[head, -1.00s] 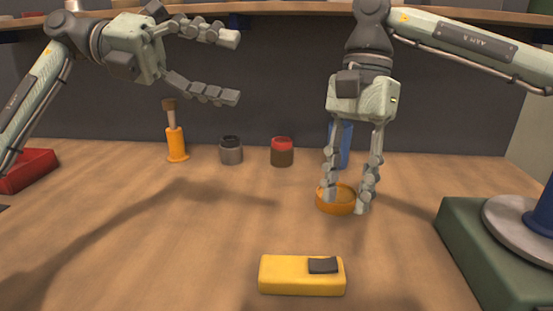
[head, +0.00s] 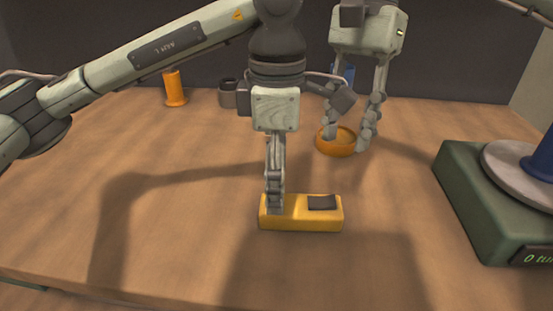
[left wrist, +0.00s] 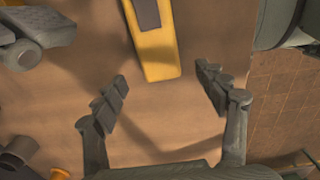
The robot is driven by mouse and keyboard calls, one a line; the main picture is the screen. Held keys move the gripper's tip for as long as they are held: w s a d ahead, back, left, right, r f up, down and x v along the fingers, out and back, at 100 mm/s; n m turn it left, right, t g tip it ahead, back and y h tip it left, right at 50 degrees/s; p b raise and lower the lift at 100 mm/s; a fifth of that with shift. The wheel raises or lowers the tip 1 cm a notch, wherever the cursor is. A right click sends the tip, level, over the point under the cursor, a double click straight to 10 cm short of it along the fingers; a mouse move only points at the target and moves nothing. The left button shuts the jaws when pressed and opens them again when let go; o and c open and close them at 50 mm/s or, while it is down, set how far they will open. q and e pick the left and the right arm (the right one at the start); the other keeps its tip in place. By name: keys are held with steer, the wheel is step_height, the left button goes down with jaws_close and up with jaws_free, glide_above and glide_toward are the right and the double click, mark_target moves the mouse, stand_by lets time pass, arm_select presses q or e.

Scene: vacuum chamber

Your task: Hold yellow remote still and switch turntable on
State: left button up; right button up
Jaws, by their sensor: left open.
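The yellow remote (head: 290,220) lies flat on the table at the front centre, with a dark button (head: 322,202) near its right end. My left gripper (head: 274,207) points down at the remote's left end. In the left wrist view its fingers are spread, and the remote's yellow end (left wrist: 158,62) shows between and just beyond the fingertips. I cannot tell whether they touch it. The turntable (head: 470,215), a green box with a grey disc, stands at the right; its small display is cut by the frame edge. My right gripper (head: 348,135) has its fingers apart at the orange dish.
The orange dish (head: 337,148) stands behind the remote, under my right gripper. An orange holder (head: 175,88), a grey jar (head: 228,94) and a blue object (head: 346,76) stand along the back. The table's left and front areas are clear.

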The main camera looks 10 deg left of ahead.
mark_target(297, 216)
arm_select(q)
steer(key=shift+f, duration=2.1)
steer(key=shift+c, duration=0.3)
